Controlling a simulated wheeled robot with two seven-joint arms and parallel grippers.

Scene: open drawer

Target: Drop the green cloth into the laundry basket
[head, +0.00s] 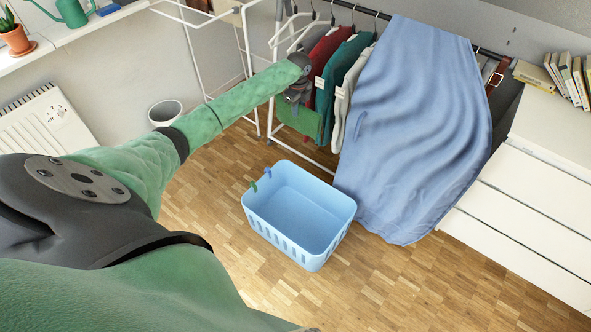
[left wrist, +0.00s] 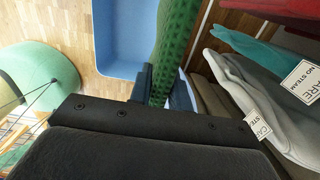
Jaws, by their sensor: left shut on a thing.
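The green cloth (head: 300,118) hangs from my left gripper (head: 297,97), near the clothes rail and behind the basket in the head view. The gripper is shut on the cloth's upper part. In the left wrist view the cloth (left wrist: 174,45) runs as a textured green strip between the dark fingers (left wrist: 158,88). The light-blue laundry basket (head: 298,210) stands on the wooden floor, with two small clips, one green and one blue, on its rim. It looks empty. Its corner also shows in the left wrist view (left wrist: 125,50). The cloth is apart from the basket. My right gripper is not in view.
Red, teal and pale garments (head: 340,85) hang close beside the gripper. A large blue sheet (head: 415,130) drapes from the rail to the floor, right of the basket. A white drawer unit (head: 530,200) is at right. Floor in front of the basket is free.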

